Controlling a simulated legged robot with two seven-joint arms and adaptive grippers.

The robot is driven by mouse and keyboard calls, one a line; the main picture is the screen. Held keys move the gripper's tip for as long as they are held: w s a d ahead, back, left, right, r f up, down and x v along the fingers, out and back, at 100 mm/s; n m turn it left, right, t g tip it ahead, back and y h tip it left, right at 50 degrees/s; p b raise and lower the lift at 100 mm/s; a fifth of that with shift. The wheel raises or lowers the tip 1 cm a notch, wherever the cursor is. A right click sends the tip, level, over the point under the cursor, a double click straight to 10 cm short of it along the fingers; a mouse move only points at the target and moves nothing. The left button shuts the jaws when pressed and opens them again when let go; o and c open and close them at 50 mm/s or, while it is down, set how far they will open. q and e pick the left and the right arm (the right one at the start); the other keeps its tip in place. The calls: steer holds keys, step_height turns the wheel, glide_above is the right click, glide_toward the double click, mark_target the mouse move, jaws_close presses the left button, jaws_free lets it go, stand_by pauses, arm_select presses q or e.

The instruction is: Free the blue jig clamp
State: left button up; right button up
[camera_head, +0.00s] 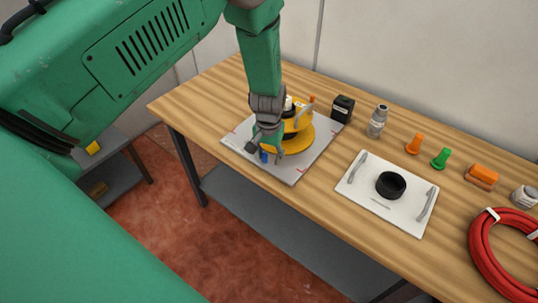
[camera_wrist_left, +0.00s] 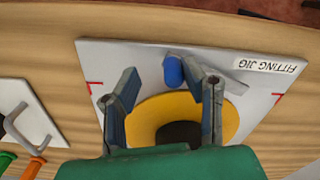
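The blue jig clamp (camera_head: 264,157) is a small blue piece near the front edge of the white fitting jig board (camera_head: 297,172). In the left wrist view the clamp (camera_wrist_left: 174,71) lies between my fingertips, closer to the right-hand finger; I cannot tell whether they touch. My left gripper (camera_head: 266,146) points down over the board, its fingers apart in the left wrist view (camera_wrist_left: 161,76). A yellow round base (camera_head: 303,141) sits on the board beside the clamp, partly hidden by the gripper. My right gripper is not in view.
A black box (camera_head: 342,109) and a grey bottle (camera_head: 377,121) stand behind the board. A white plate with handles (camera_head: 375,205) holds a black ring (camera_head: 391,185). Orange and green pegs, an orange block and a red hose coil (camera_head: 483,248) lie to the right.

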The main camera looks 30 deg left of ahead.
arm_select(q)
steer(key=c, duration=0.7)
steer(key=shift+s+a+f, duration=0.15)
steer(key=shift+a, duration=0.7)
jaws_close()
steer(key=shift+w+d+n, duration=0.2)
steer(key=shift+w+n, duration=0.05)
steer(key=shift+n, duration=0.55)
steer(key=shift+w+d+n+b, duration=0.3)
steer(key=shift+n, duration=0.4)
steer(key=shift+w, duration=0.1)
steer(key=shift+w+a, duration=0.1)
steer(key=shift+a, duration=0.25)
steer(key=o, duration=0.8)
jaws_free()
steer(key=shift+w, duration=0.15)
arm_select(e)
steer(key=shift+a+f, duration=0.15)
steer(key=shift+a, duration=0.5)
